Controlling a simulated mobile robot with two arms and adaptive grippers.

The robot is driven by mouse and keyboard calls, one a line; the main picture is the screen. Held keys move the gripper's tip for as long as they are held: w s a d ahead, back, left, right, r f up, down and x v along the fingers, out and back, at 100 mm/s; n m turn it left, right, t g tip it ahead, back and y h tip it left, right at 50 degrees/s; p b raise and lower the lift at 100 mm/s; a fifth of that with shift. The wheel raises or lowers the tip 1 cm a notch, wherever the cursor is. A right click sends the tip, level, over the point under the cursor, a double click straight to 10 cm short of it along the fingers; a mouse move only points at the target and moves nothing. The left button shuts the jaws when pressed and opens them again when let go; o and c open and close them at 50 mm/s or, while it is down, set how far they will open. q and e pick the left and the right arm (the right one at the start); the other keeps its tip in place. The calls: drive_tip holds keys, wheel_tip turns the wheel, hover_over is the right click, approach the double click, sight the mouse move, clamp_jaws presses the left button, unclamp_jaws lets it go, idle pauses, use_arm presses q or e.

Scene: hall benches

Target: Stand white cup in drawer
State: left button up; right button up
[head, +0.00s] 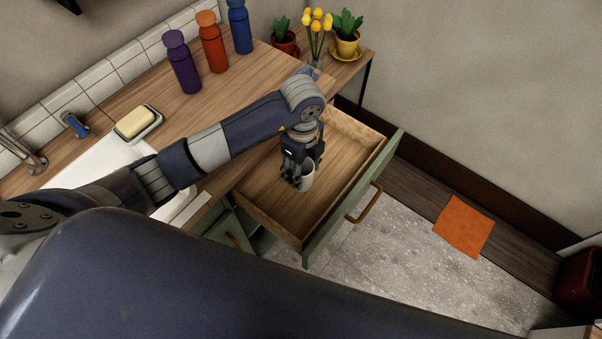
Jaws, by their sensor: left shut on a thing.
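The white cup (307,178) is in the head view, upright, within the outline of the open drawer. My left gripper (299,180) reaches down from above and is shut on the cup, hiding part of it. The drawer (279,207) is pulled out, with a wooden inside and a green front with a brass handle. The rest of its floor is bare. I cannot tell whether the cup's base touches the drawer floor. My right gripper is not in view.
Purple (181,63), orange (211,43) and blue (239,27) bottles stand along the counter's back. A soap dish (139,124) sits by the sink. Potted plants (346,36) and yellow flowers stand beyond the drawer. An orange cloth (464,227) lies on the floor.

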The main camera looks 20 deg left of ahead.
use_arm(q)
wheel_tip(320, 180, down, 4)
drive_tip(key=shift+f, duration=0.25)
drive_tip(key=shift+f, duration=0.15)
drive_tip(key=o, duration=1.1)
drive_tip(key=shift+o, duration=0.2)
drive_tip(key=shift+r, duration=0.2)
wheel_tip(320, 180, up, 12)
drive_tip(key=shift+b, duration=0.35)
